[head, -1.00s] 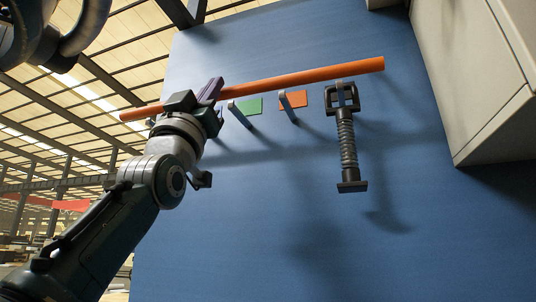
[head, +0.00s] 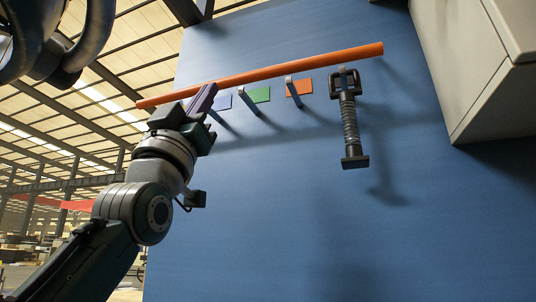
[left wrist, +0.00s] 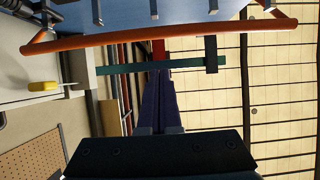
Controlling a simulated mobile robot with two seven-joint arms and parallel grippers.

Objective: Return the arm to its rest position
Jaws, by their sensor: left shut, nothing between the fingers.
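My left gripper (head: 206,97) is at the upper left of the blue panel, near the left part of the orange bar. Its purple fingers are shut with nothing between them; they also show closed in the left wrist view (left wrist: 158,98). A black handle with a ribbed grey middle (head: 350,122) hangs upright from a hook at the bar's right end, well apart from my gripper. My right gripper does not show.
The long orange bar (head: 290,65) crosses the blue panel (head: 290,210); it also crosses the left wrist view (left wrist: 180,34). A pale cabinet (head: 475,60) juts out at right. The lower panel is clear.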

